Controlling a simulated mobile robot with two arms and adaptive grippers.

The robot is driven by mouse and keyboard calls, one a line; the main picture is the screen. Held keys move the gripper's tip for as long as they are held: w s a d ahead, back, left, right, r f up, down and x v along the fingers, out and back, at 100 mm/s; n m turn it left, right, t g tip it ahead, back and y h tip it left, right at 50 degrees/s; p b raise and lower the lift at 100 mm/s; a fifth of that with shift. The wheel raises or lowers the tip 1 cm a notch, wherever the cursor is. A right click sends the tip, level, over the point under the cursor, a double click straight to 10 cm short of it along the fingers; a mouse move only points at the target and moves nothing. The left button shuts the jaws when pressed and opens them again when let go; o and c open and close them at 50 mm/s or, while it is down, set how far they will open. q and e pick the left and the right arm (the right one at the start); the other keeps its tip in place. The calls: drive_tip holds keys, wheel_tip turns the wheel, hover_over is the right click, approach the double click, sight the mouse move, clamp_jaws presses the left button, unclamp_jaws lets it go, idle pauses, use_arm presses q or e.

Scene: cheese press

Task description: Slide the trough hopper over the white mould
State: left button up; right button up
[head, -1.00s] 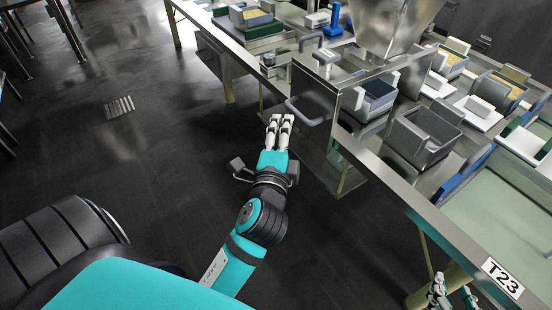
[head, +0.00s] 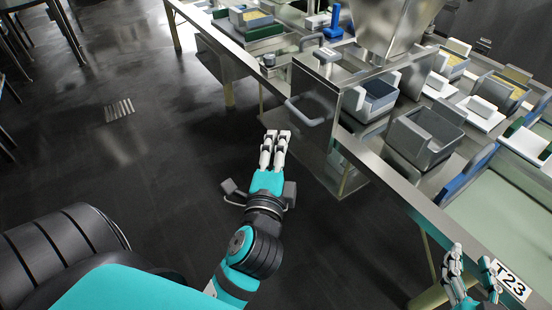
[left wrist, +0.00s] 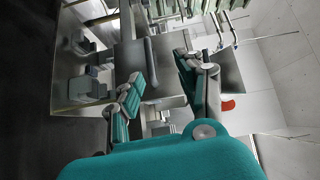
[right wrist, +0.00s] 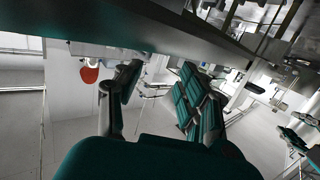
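The steel trough hopper (head: 392,28) has a funnel top above a rectangular steel housing. A grey loop handle (head: 312,122) on its near side also shows as a dark bar in the left wrist view (left wrist: 151,62). An open grey box mould (head: 425,138) stands right of the housing; I cannot tell which mould is the white one. My left gripper (head: 275,134) is open and empty, just short of the handle and not touching it. Its spread fingers show in the left wrist view (left wrist: 160,88). My right gripper (head: 471,258) is open and empty beside the table's near edge.
The steel table edge (head: 385,175) runs diagonally, with a "T23" label (head: 513,285) at its near end. A grey mould with a blue lining (head: 378,95) sits beside the housing. White trays (head: 480,113) hold further moulds behind. Floor (head: 120,190) left of the table is clear.

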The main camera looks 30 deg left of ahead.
use_arm(q)
drive_tip(key=shift+b+v, duration=0.4)
drive_tip(key=shift+v, duration=0.75)
use_arm(e)
drive_tip(key=shift+w+a+r+t+y, duration=0.1)
drive_tip(key=shift+a+r+t+y, duration=0.15)
drive_tip(key=shift+r+t, duration=0.5)
drive_tip(key=shift+w+a+r+t+y, duration=0.1)
drive_tip(key=shift+r+t+y, duration=0.2)
drive_tip(key=shift+r, duration=0.75)
drive_tip(key=shift+f, duration=0.1)
drive_tip(key=shift+d+f+g+h, duration=0.15)
drive_tip(key=shift+f+g+h, duration=0.15)
drive_tip(key=shift+f, duration=0.3)
